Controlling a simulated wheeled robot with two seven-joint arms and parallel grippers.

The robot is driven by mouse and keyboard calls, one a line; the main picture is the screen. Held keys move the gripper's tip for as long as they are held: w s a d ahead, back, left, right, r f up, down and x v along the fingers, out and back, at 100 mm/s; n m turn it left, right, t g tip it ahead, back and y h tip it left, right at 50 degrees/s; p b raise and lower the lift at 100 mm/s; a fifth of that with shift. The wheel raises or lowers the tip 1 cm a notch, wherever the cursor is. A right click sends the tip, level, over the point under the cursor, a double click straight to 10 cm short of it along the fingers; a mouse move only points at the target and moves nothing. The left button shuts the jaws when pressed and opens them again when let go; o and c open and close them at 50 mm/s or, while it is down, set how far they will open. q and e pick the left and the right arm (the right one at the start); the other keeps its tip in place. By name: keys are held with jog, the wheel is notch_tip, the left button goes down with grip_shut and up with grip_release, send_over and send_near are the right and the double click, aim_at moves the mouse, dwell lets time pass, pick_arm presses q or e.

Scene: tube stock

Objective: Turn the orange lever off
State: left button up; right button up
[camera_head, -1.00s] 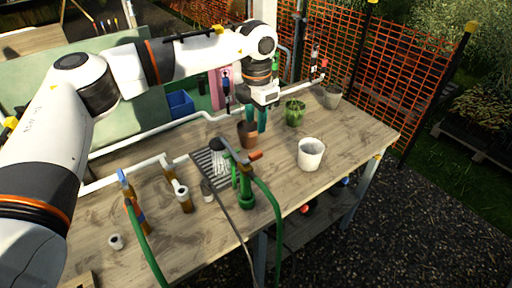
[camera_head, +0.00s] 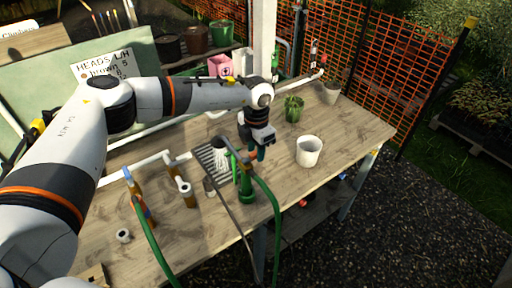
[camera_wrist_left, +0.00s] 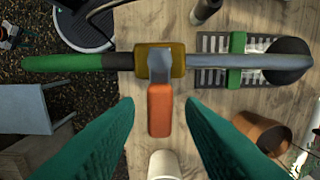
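The orange lever (camera_wrist_left: 159,112) sits on a brass valve (camera_wrist_left: 178,60) in the left wrist view, pointing down the picture, crosswise to the hose and spout line. My left gripper (camera_wrist_left: 160,103) is open, with one teal finger on each side of the lever in that view. I see no contact, and the height gap is hard to judge. In the head view my left gripper (camera_head: 257,153) hangs over the valve area and mostly hides the lever. A metal spout (camera_wrist_left: 230,61) runs right to a dark shower head (camera_wrist_left: 290,60). My right gripper is not in view.
A green hose (camera_head: 276,215) drops over the table's front edge. A white pot (camera_head: 309,152) stands right of my gripper, and a terracotta pot (camera_wrist_left: 262,132) lies close below the spout in the wrist view. The table's right end (camera_head: 365,133) is clear.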

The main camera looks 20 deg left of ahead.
pick_arm(q)
grip_shut()
jog(key=shift+s+d+f+m+b, duration=0.1)
jog(key=shift+d+f+m+b, duration=0.05)
jog(key=shift+m+b, duration=0.55)
jog(key=shift+s+d+m+b, duration=0.1)
jog(key=shift+s+m+b, duration=0.7)
jog(key=shift+m+b, duration=1.85)
jog(key=shift+s+m+b, duration=0.8)
jog(key=shift+m+b, duration=1.6)
jog(key=shift+m, duration=0.4)
jog(key=shift+s+d+m+b, duration=0.1)
jog(key=shift+s+m+b, duration=0.7)
jog(key=shift+m+b, duration=1.85)
jog(key=shift+m, duration=0.3)
jog(key=shift+o, duration=0.7)
grip_release()
